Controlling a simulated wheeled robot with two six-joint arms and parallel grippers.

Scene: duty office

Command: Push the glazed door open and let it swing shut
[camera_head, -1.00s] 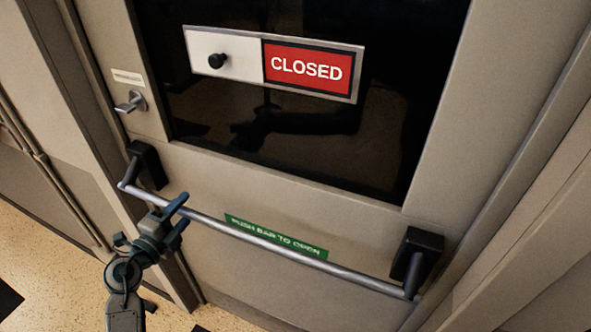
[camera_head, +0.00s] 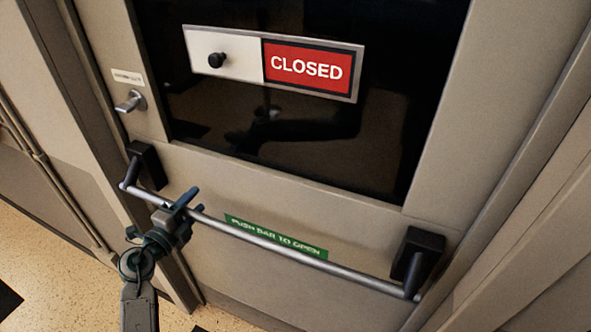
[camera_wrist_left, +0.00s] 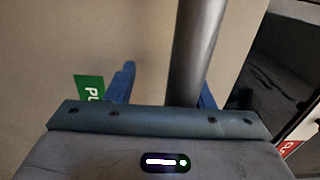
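The glazed door (camera_head: 300,205) is beige with a dark glass pane (camera_head: 290,135) and stands shut in its frame. My left gripper (camera_head: 187,203) is at the bar's left part. In the left wrist view its two blue fingers (camera_wrist_left: 165,90) are apart, with the bar (camera_wrist_left: 198,45) running between them, close to the right finger. Whether it touches the bar is unclear. My right gripper is out of view.
A sliding sign (camera_head: 273,64) reading "CLOSED" with a black knob is on the glass. A small lever handle (camera_head: 130,101) sits at the left edge. Pipes (camera_head: 50,175) run along the wall at left, above speckled floor (camera_head: 50,255).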

